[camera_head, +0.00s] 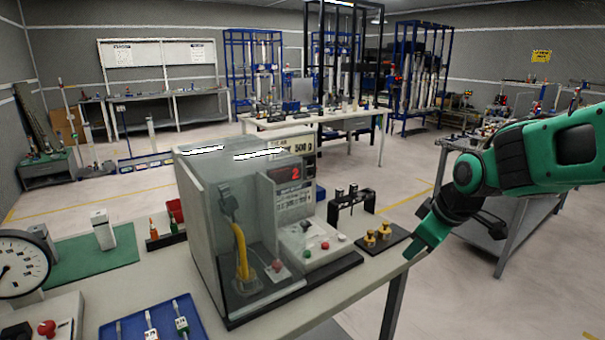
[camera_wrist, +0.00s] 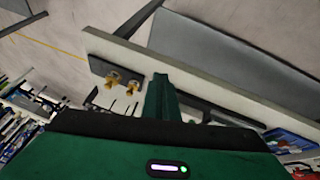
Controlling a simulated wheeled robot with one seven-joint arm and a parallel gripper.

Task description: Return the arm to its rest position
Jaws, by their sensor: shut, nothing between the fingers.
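My arm comes in from the right in the head view, and my gripper (camera_head: 415,250) points down at the right edge of the workbench (camera_head: 365,275). Its green fingers are together with nothing between them. In the wrist view the shut gripper (camera_wrist: 158,85) shows as a green finger shape beside the bench edge. Two brass weights (camera_head: 377,234) stand on a dark plate just left of the gripper. The weights also show in the wrist view (camera_wrist: 122,82). I cannot tell whether the fingertips touch the bench.
A clear-fronted test machine (camera_head: 215,220) fills the bench's middle. A black rack (camera_head: 350,200) stands behind the weights. A blue tray (camera_head: 190,318), green mat (camera_head: 75,262) and dial gauge (camera_head: 20,265) lie left. A grey table (camera_head: 490,225) stands behind the arm. Open floor (camera_head: 415,170) lies beyond.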

